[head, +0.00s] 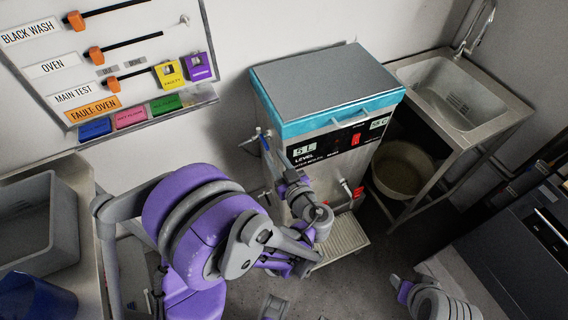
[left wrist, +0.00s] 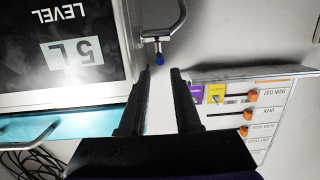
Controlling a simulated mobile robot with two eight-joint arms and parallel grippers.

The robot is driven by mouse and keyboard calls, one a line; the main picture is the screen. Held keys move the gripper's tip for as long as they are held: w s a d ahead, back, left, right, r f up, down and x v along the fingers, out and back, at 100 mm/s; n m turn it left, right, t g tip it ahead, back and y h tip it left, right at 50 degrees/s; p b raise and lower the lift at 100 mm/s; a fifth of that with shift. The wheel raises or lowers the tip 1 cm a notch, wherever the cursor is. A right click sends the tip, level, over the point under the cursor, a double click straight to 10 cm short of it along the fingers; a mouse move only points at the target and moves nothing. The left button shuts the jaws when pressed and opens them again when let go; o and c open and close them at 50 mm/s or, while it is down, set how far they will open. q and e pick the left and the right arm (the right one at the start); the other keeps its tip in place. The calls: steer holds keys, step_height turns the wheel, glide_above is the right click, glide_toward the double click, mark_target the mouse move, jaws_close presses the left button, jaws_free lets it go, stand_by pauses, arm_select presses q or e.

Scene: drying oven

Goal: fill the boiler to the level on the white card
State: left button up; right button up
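The boiler (head: 330,75) is a metal box with a grey lid, blue rim and black front panel. The white card (head: 305,149) on it reads "5 L", above the word LEVEL; the card shows upside down in the left wrist view (left wrist: 72,52).
A sink (head: 450,90) stands right, with a round bucket (head: 402,175) below. A sign board (head: 110,60) hangs at left. A grey tub (head: 40,225) sits left.

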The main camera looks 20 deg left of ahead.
mark_target(266, 145)
arm_select(q)
steer(key=x, duration=0.8)
steer(key=shift+w, duration=0.1)
jaws_close()
steer(key=shift+s+a+m+t+h+b, duration=0.1)
steer(key=shift+s+a+m+t+h, duration=0.1)
steer(key=shift+m+t+h, duration=0.4)
steer(key=shift+s+a+m+t+h+b, duration=0.2)
steer(key=shift+m+t+h, duration=0.25)
steer(key=shift+m+h, duration=0.15)
steer(key=shift+s+a+m+t+h+b, duration=0.1)
steer(key=shift+a+m+t+h, duration=0.1)
steer(key=shift+m+t+h, duration=0.4)
